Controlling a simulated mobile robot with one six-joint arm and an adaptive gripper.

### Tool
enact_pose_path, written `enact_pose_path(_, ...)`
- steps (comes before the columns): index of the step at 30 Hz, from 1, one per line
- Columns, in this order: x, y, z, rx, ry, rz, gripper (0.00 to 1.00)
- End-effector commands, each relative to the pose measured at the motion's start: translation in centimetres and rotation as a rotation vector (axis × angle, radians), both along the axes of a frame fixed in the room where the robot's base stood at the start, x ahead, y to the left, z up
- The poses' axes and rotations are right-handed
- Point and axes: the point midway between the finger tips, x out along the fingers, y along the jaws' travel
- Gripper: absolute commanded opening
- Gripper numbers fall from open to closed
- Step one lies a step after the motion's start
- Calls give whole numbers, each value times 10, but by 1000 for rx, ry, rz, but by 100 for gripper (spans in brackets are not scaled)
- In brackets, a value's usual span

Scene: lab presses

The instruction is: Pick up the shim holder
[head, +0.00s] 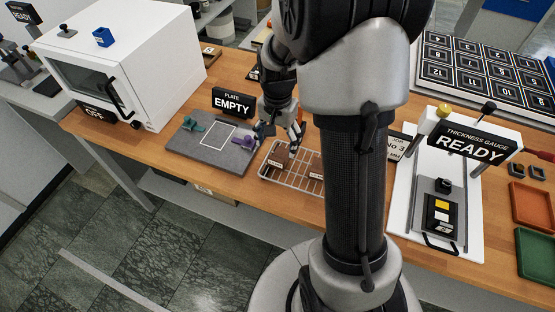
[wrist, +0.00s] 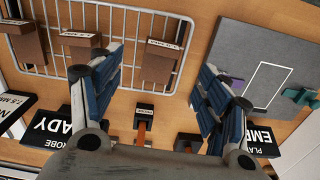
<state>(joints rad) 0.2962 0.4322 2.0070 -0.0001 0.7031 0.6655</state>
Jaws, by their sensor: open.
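A wire rack (head: 283,186) lies on the wooden bench, right of the grey plate. The wrist view shows several brown, labelled blocks standing in it: one at the left (wrist: 27,48), one beside it (wrist: 80,50) and one at the right (wrist: 158,68). No part is plainly marked as the shim holder, so I cannot tell whether it is the rack or a block. My gripper (head: 297,138) is above the rack's back side. In the wrist view its blue-padded fingers (wrist: 162,62) are wide apart with nothing held, and the right block shows between them.
The grey plate (head: 180,145) with clamps lies left of the rack, behind it an EMPTY sign (head: 232,103). A white oven (head: 150,60) stands at the left. The thickness gauge (head: 440,185) stands right of my arm. Orange (head: 532,205) and green trays (head: 537,255) lie far right.

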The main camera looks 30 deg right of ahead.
Motion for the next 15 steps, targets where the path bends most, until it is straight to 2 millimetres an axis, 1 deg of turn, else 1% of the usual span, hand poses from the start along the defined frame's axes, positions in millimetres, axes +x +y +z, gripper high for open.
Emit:
enact_pose_path(1, -1, 0, -15, 1, 3, 1, 70)
enact_pose_path(4, 0, 0, -30, 0, 1, 1, 70)
enact_pose_path(6, 0, 0, -37, 0, 1, 1, 70)
enact_pose_path(13, 0, 1, -48, 0, 0, 1, 70)
enact_pose_path(15, 0, 2, -56, 0, 1, 2, 70)
